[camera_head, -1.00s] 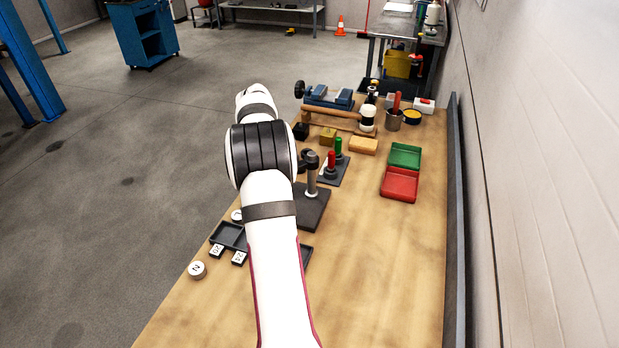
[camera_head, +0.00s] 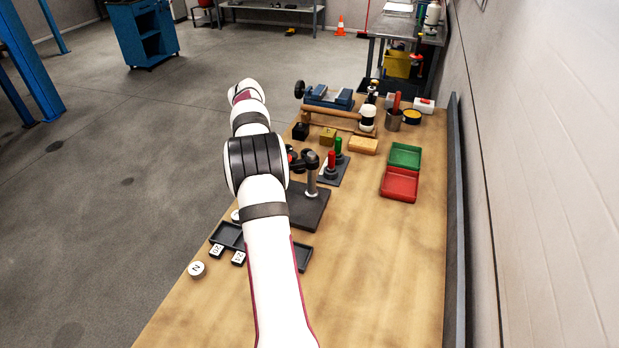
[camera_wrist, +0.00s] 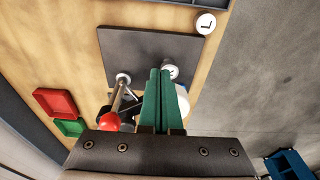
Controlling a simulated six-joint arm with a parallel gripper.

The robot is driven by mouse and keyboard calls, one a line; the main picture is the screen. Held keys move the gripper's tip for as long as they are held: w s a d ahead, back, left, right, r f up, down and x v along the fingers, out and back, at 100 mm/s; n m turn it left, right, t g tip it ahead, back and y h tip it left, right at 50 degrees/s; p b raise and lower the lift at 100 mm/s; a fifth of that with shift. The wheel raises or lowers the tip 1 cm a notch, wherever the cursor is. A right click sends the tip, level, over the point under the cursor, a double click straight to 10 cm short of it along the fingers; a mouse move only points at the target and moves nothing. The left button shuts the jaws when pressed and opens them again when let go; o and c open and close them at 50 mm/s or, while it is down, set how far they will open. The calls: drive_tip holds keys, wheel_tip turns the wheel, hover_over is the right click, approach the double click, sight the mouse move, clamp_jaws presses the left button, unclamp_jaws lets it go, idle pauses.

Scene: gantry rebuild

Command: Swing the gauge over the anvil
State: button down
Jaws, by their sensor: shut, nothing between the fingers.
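The gauge stand has a dark base plate (camera_head: 315,205) and a grey upright post (camera_head: 311,182) with a black arm (camera_head: 301,163) at its top. In the wrist view the base plate (camera_wrist: 130,50) lies beyond my fingers, with a red ball knob (camera_wrist: 110,122) on a rod to their left. A small round pale piece (camera_wrist: 170,72) sits at the fingertips; I cannot tell whether it is the anvil. A white rounded part, perhaps the gauge, is mostly hidden right of the fingers. My gripper (camera_wrist: 161,72) has green fingers, shut and empty; my arm hides it in the head view.
Red (camera_head: 399,184) and green (camera_head: 405,155) trays stand right of the stand. A small plate with red and green handles (camera_head: 335,170) stands close behind it. A black tray (camera_head: 228,235) and round white pieces (camera_head: 196,269) lie front left. The front right bench is clear.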

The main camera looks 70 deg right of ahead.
wheel_tip(320, 180, up, 9)
drive_tip(key=shift+s+a, duration=0.15)
idle(0.9)
drive_tip(key=w+a+r+n+y, duration=0.1)
drive_tip(key=w+a+r+n, duration=0.1)
drive_tip(key=a, duration=0.8)
drive_tip(key=w+a+r+n, duration=0.2)
drive_tip(key=a, duration=0.7)
drive_tip(key=w+a+r+n+y, duration=0.1)
drive_tip(key=a+r+n, duration=0.1)
drive_tip(key=a, duration=0.8)
drive_tip(key=s+a+f+n, duration=0.1)
drive_tip(key=s+a+n, duration=0.1)
drive_tip(key=s+a, duration=0.35)
drive_tip(key=s+a+f+n, duration=0.1)
drive_tip(key=s+a+n, duration=0.15)
drive_tip(key=a, duration=0.65)
drive_tip(key=s+a+f+n, duration=0.1)
drive_tip(key=s+a+f, duration=0.2)
drive_tip(key=s, duration=0.3)
drive_tip(key=s+a+f+n+y, duration=0.1)
drive_tip(key=s+a+f, duration=0.2)
drive_tip(key=s+a, duration=0.2)
drive_tip(key=shift+s+y, duration=0.3)
drive_tip(key=shift+s, duration=0.15)
